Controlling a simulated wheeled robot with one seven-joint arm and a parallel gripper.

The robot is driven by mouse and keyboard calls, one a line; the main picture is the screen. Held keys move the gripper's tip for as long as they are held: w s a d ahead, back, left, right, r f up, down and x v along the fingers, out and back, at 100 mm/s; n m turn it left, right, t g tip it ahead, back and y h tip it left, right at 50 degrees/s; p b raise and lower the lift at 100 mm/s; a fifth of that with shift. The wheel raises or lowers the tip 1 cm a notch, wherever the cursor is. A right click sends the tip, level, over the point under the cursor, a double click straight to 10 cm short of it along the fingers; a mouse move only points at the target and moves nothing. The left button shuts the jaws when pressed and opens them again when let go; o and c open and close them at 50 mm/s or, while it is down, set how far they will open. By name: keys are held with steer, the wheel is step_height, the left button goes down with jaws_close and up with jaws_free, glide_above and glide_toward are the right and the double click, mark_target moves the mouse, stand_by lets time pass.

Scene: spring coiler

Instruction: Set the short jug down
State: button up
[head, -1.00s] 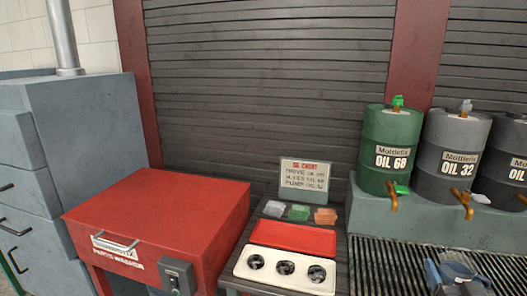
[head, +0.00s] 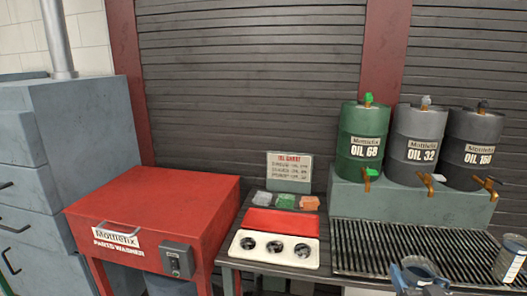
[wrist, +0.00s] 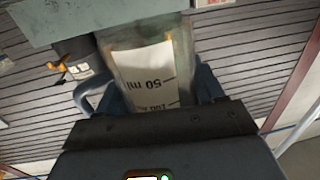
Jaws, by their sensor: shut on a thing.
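The short jug is in my gripper. In the wrist view the jug (wrist: 150,72) is a see-through vessel with a pale marked panel reading "50 ml". The blue-grey fingers of my gripper (wrist: 148,98) stand at either side of it, shut on it. In the head view the jug (head: 420,272) is at the bottom right, over the front part of the slatted drain grate (head: 375,240), with my gripper (head: 418,284) around it. Its lower part is hidden, and I cannot tell whether it touches the grate.
A grey vessel with a pale label (head: 511,260) stands at the right edge. Oil drums with taps, including a green one (head: 361,145), stand on a ledge behind the grate. Left are a tray with three round holes (head: 275,263) and a red parts washer (head: 150,215).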

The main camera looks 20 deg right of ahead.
steer(key=w+a+f+n+y, duration=0.1)
steer(key=a+f+y, duration=0.1)
steer(key=a+f, duration=0.3)
steer(key=w+a+f+n+t+y, duration=0.1)
steer(key=a+f, duration=0.5)
steer(key=a, duration=0.7)
steer(key=a+f+n+t+y, duration=0.1)
steer(key=a+f+n+y, duration=0.2)
steer(key=a, duration=0.6)
step_height(320, 180, down, 2)
steer(key=shift+w+a+f+y+b, duration=0.2)
steer(key=shift+w+y+b, duration=0.25)
steer(key=shift+y, duration=0.65)
